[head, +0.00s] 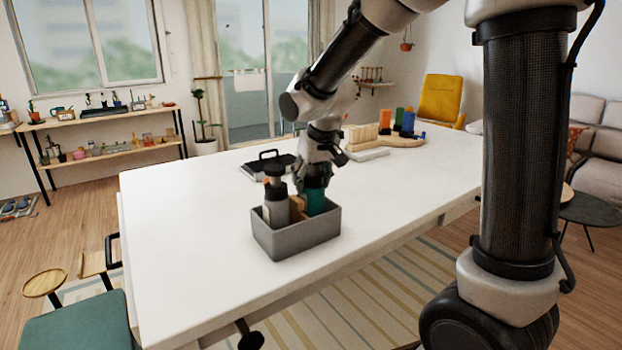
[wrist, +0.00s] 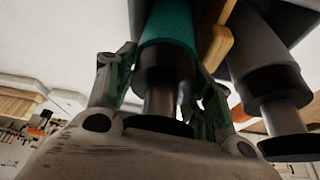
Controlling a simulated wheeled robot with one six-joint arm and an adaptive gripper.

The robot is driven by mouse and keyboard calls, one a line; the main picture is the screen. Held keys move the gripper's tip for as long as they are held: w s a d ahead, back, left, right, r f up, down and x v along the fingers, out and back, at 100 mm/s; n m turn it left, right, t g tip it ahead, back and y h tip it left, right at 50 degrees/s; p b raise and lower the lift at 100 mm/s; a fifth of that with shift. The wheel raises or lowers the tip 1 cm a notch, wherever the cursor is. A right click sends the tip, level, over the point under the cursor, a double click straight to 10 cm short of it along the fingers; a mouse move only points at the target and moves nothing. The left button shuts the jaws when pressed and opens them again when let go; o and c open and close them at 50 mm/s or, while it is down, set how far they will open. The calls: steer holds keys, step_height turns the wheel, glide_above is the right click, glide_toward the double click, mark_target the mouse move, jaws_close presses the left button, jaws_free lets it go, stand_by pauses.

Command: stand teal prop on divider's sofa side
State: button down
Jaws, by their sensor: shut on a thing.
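The teal prop (head: 315,199) is a bottle-like cylinder with a dark collar, metal neck and black cap in the wrist view (wrist: 168,28). My gripper (head: 311,178) is shut on its upper part from above; the fingers flank it in the wrist view (wrist: 165,75). The prop looks about upright in the right part of a grey bin (head: 300,240), on the sofa side of the wooden divider (head: 297,208). Its lower end is hidden by the bin wall, so I cannot tell whether it touches the floor. The divider also shows in the wrist view (wrist: 222,38).
A grey bottle (head: 275,203) with a black top stands in the bin left of the divider. Behind are a black-handled tray (head: 268,163) and wooden blocks with coloured pieces (head: 385,135). The white table (head: 190,230) is clear to the left. The sofa (head: 600,150) is far right.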

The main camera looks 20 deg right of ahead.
steer(key=c, duration=0.6)
jaws_free()
steer(key=shift+f, duration=0.15)
steer(key=a+v, duration=0.1)
steer(key=v, duration=1.1)
steer(key=shift+m+h, duration=0.4)
steer(key=shift+m, duration=0.5)
steer(key=s+d+f, duration=0.1)
steer(key=s+d, duration=0.4)
steer(key=s, duration=0.2)
steer(key=s+d+f, duration=0.1)
steer(key=s+d, duration=0.4)
steer(key=s, duration=0.3)
steer(key=s+d+f, duration=0.1)
steer(key=s+d, duration=0.4)
steer(key=s, duration=0.3)
steer(key=shift+s+d+f, duration=0.15)
steer(key=shift+f, duration=0.1)
